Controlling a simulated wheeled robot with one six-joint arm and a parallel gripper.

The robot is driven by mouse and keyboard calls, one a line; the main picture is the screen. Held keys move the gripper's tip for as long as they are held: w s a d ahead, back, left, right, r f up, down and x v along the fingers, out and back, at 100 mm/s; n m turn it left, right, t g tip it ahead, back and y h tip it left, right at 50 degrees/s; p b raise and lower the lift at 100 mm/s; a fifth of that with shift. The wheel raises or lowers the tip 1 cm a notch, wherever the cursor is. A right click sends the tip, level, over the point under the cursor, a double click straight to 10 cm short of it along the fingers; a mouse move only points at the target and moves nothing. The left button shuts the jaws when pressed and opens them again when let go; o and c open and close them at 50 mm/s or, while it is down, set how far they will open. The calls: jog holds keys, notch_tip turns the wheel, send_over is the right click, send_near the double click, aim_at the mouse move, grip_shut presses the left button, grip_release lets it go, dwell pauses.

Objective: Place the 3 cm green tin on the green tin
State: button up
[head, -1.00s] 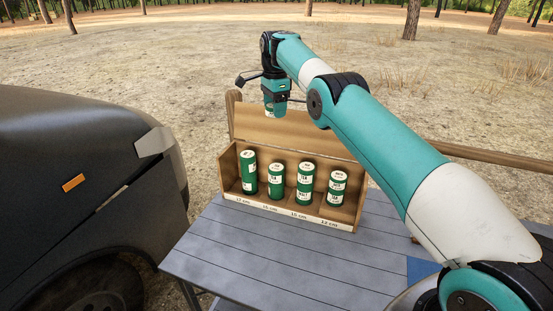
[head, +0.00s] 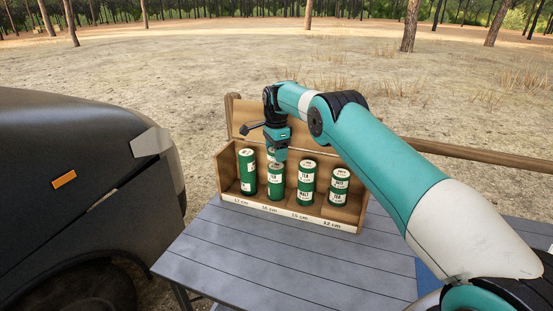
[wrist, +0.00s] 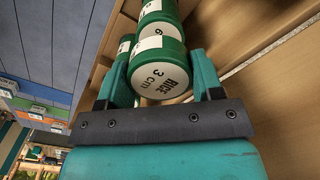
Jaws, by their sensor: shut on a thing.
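My gripper (head: 278,154) is shut on the 3 cm green tin, whose pale end reads "RICE 3 cm" in the wrist view (wrist: 162,79). It stands over the second stack from the left in the wooden box, labelled 16 cm. That stack (head: 275,191) is of green tins with white labels. In the head view my gripper hides most of the held tin. Directly beyond the held tin, the wrist view shows another green tin (wrist: 157,30) in line with it. Whether the two touch I cannot tell.
The open wooden box (head: 346,224) stands on the grey slatted table (head: 240,250). Green stacks stand on both sides: one at left (head: 247,174) close to my gripper, two at right (head: 306,184), (head: 339,187). The raised lid is behind. A dark vehicle (head: 80,170) is at left.

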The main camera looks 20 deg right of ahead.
jog(key=shift+f, duration=1.65)
jog(key=o, duration=0.9)
jog(key=shift+o, duration=0.2)
notch_tip(320, 180, up, 12)
jog(key=shift+f, duration=0.1)
jog(key=s+a+r+n+y, duration=0.1)
jog(key=s+a+r+n, duration=1.15)
jog(key=s, duration=0.25)
jog(key=s+a+f+n+y, duration=0.1)
jog(key=s+a+n, duration=0.2)
jog(key=s, duration=1.3)
jog(key=s+a+f+n+y, duration=0.2)
jog(key=s+n, duration=0.7)
jog(key=s, duration=0.8)
jog(key=shift+a+n, duration=0.35)
jog(key=shift+a, duration=0.3)
